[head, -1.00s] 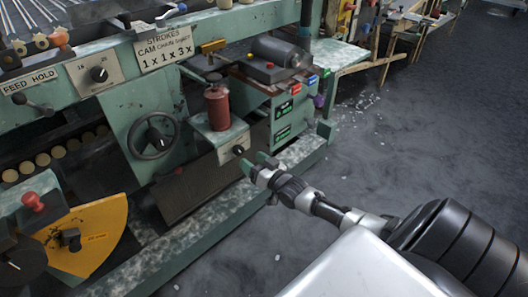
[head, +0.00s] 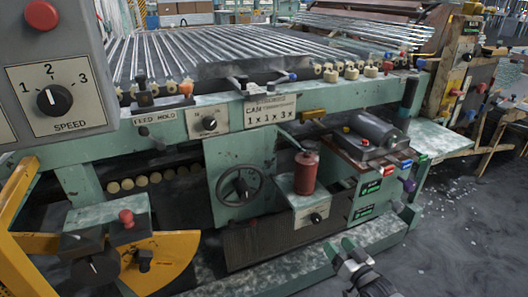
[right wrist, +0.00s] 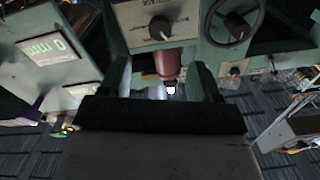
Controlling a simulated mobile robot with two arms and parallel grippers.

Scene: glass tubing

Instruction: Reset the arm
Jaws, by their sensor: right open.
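My right gripper (head: 340,248) shows at the bottom of the head view, its two green fingers pointing at the green machine. It is open and empty, just below and right of a small black knob (head: 315,218) on the machine's front. In the right wrist view the gripper's fingers (right wrist: 162,85) stand apart. Between and beyond them I see a dark red cylinder (right wrist: 168,66), which also shows in the head view (head: 305,172). Whether a finger touches the machine I cannot tell. My left gripper is in no view.
The green machine (head: 240,150) carries glass tubes (head: 230,55) on top and a handwheel (head: 240,186) in front. A grey speed panel (head: 60,85) and a yellow plate (head: 165,262) are at the left. The dark floor (head: 440,250) at the lower right is mostly clear.

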